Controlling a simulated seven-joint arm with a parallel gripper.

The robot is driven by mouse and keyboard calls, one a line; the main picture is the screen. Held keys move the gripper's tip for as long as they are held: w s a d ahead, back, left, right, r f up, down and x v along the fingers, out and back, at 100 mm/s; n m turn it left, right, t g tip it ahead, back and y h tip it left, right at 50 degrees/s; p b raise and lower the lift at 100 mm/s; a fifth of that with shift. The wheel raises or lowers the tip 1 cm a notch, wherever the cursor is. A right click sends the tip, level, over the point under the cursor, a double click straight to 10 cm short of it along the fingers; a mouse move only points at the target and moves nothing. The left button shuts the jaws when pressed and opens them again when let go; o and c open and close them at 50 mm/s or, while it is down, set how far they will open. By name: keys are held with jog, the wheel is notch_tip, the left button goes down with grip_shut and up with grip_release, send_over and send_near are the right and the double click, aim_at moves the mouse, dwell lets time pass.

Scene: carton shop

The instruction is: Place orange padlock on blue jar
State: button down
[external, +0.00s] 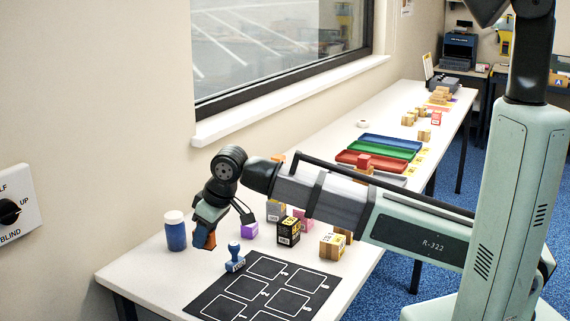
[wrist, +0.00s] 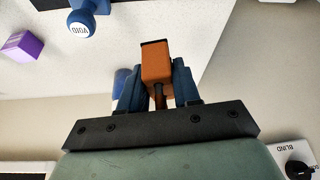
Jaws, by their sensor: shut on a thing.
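The orange padlock (external: 210,241) is between the fingers of my gripper (external: 205,229), which is shut on it. In the wrist view the padlock's orange body (wrist: 156,62) sticks out past the blue fingers of the gripper (wrist: 158,85). The blue jar (external: 175,236) with a white lid stands upright near the table's left end, just left of the gripper in the external view. In the wrist view only a small blue part of the jar (wrist: 121,75) shows, mostly hidden behind the left finger. The padlock is apart from the jar's lid.
A blue stamp (external: 234,258) stands right of the gripper, by a black mat (external: 265,288) with white outlines. A purple box (external: 249,230) and several small cartons lie behind. The wall (external: 110,130) rises behind the jar. Coloured trays (external: 375,157) lie farther along the table.

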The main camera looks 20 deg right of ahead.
jog(key=w+a+r+m, duration=0.1)
jog(key=w+r, duration=0.2)
jog(key=w, duration=0.5)
jog(key=w+a+r+m, duration=0.1)
jog(key=w+r, duration=0.3)
jog(key=w, duration=0.4)
notch_tip(320, 180, up, 2)
jog(key=n+g, duration=0.1)
jog(key=n, duration=0.4)
send_over(169, 214)
jog(key=d, duration=0.1)
jog(key=shift+s+d+f, duration=0.1)
jog(key=shift+f, duration=2.25)
jog(key=shift+s+d+f, duration=0.1)
jog(key=shift+f, duration=2.2)
jog(key=shift+f, duration=0.15)
jog(key=c, duration=0.8)
grip_release()
jog(key=v, duration=1.2)
jog(key=shift+d, duration=0.2)
